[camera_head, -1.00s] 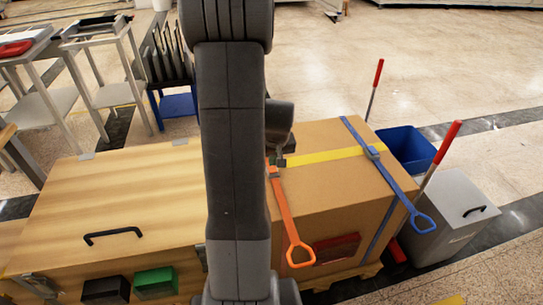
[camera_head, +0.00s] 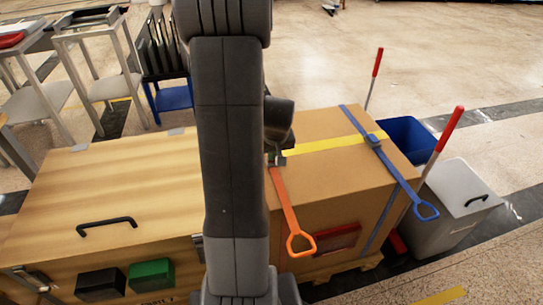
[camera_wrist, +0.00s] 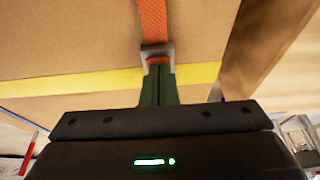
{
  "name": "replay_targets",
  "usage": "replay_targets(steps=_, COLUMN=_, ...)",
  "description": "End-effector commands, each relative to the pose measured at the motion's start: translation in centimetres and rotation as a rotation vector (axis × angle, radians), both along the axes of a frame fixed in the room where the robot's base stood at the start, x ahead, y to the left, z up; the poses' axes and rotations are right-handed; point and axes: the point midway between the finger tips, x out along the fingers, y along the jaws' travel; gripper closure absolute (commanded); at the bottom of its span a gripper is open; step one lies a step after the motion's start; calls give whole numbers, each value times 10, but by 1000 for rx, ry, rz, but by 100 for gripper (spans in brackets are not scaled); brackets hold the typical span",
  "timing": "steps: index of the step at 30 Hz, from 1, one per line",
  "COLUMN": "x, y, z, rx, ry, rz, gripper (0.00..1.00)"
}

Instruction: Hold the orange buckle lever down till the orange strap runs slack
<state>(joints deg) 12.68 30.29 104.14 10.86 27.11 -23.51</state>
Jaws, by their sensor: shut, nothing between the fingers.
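The orange strap (camera_head: 284,200) runs over the front edge of the cardboard box (camera_head: 330,130) and ends in a loop handle hanging at the front. In the wrist view the strap (camera_wrist: 153,20) runs from the top edge to a grey metal buckle (camera_wrist: 144,52) with a bit of orange in it. My gripper (camera_wrist: 158,66) is shut and empty, its dark green fingers pointing at the buckle. The tips overlap the buckle in this view; I cannot tell whether they touch or press the lever.
A wooden crate (camera_head: 110,185) with a black handle stands at left. A blue bin (camera_head: 408,140) and a grey bin (camera_head: 455,205) stand at right.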

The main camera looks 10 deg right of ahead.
Motion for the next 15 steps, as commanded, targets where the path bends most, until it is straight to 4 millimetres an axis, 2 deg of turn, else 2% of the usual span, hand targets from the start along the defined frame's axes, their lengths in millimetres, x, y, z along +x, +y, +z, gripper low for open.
replay_targets(steps=2, x=-1, y=0, z=-9, rx=1, ry=-28, rz=-2, gripper=100)
replay_targets(steps=3, x=0, y=0, z=-4, rx=0, ry=-23, rz=0, gripper=100)
replay_targets(steps=15, x=0, y=0, z=4, rx=0, ry=-22, rz=1, gripper=100)
